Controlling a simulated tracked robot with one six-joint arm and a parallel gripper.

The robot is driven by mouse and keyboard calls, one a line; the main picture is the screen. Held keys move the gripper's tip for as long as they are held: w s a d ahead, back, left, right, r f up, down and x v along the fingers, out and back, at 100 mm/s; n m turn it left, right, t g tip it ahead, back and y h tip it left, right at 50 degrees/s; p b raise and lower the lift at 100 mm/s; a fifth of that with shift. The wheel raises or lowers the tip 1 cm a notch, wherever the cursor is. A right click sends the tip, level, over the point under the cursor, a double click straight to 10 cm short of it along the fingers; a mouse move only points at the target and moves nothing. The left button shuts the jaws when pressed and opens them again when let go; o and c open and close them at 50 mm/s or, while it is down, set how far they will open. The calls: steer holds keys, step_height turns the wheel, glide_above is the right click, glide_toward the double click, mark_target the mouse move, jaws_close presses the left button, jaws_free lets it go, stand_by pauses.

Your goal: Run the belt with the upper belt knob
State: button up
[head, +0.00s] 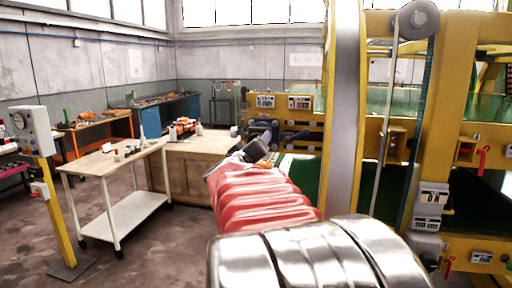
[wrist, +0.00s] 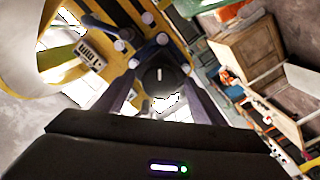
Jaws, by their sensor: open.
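The yellow machine panel (head: 310,118) carries several dark and blue-grey knobs or levers below two label plates. My gripper (head: 262,144) is in front of this panel at the end of the red bellows arm, and partly hides it. In the wrist view my gripper (wrist: 157,68) is open, with its two fingers either side of a dark round knob (wrist: 159,77) with a white mark. I cannot tell whether the fingers touch it. Other blue-grey knobs (wrist: 124,33) sit up and left of it. Which one is the upper belt knob I cannot tell.
A yellow post with a grey upright (head: 342,110) stands just right of my arm. A wooden cabinet (head: 185,172) is left of the panel. A white trolley table (head: 100,163) and a control box on a yellow post (head: 35,131) stand further left. The floor between is clear.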

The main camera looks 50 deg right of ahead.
steer(key=v, duration=1.3)
stand_by(0.4)
steer(key=w+a+f+t+y, duration=0.2)
steer(key=w+a+f+y, duration=0.15)
steer(key=a, duration=0.25)
steer(key=w+a+f+n+t+y, duration=0.1)
steer(key=w+a+f+t+y, duration=0.1)
steer(key=w+a+f+y, duration=0.3)
steer(key=w+a+f+t+y, duration=0.1)
steer(key=a+f+t+y, duration=0.15)
steer(key=a, duration=0.45)
steer(key=s+a+f+n+g+y, duration=0.2)
steer(key=s+a+f+g, duration=0.2)
steer(key=s+a+f, duration=0.2)
steer(key=s+a+f+n+g+y, duration=0.2)
steer(key=s+a+f, duration=0.4)
steer(key=s+a, duration=0.5)
steer(key=shift+s+a+f+g+y, duration=0.3)
steer(key=shift+a+f+g+y, duration=0.1)
steer(key=shift+a+g+y, duration=0.65)
